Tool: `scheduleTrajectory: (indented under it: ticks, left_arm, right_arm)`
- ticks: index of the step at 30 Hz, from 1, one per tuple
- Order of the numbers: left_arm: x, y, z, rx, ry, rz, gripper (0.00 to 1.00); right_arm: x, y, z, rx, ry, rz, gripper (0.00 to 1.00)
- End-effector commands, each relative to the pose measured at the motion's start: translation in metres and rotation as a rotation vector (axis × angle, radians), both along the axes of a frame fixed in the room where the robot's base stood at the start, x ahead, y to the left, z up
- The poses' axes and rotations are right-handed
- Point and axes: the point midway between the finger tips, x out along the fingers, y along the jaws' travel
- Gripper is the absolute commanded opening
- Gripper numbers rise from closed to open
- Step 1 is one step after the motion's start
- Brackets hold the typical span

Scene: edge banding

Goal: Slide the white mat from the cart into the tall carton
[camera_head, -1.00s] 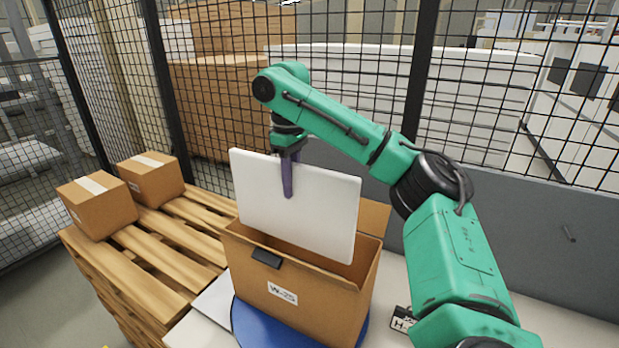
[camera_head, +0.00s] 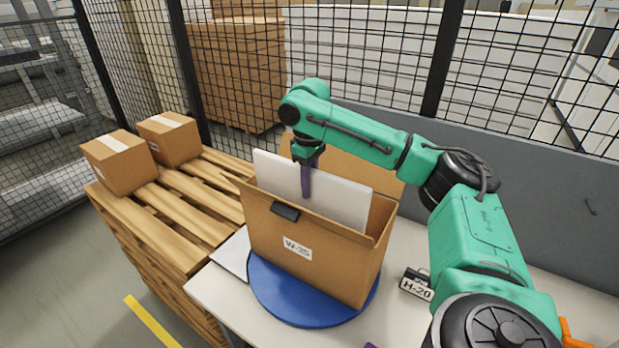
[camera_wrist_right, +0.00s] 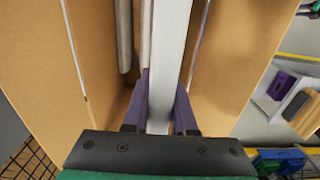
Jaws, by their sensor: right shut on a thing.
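The white mat (camera_head: 338,198) stands upright with its lower part inside the tall carton (camera_head: 335,262), labelled W-25. Its upper part shows above the carton's front wall. My right gripper (camera_head: 306,190) is shut on the mat's top edge, just above the carton's opening. In the right wrist view the mat (camera_wrist_right: 170,55) runs between the two purple fingers (camera_wrist_right: 160,115), with brown carton walls on both sides. The mat's bottom edge is hidden in the carton.
The carton stands on a blue round plate (camera_head: 268,298) on a pale table (camera_head: 212,287). An H-20 tag (camera_head: 416,285) lies to its right. A wooden pallet stack (camera_head: 185,235) with two small boxes (camera_head: 118,162) is at left. A mesh fence (camera_head: 370,75) stands behind.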

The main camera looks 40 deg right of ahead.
Motion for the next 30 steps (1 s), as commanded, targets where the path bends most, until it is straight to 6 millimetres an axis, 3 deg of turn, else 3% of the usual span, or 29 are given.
scheduleTrajectory:
  ticks: [1, 18, 30]
  left_arm:
    - [0.000, 0.000, -0.015, 0.000, 0.001, 0.000, 0.50]
    - [0.000, 0.000, -0.085, 0.000, 0.001, -0.002, 0.50]
    - [0.000, 0.001, -0.093, 0.001, 0.000, -0.002, 0.50]
  right_arm:
    - [0.001, 0.000, -0.012, 0.000, -0.003, 0.000, 0.00]
    - [0.001, 0.000, -0.064, 0.000, -0.002, 0.001, 0.00]
    - [0.000, 0.000, -0.110, -0.001, 0.002, 0.001, 0.00]
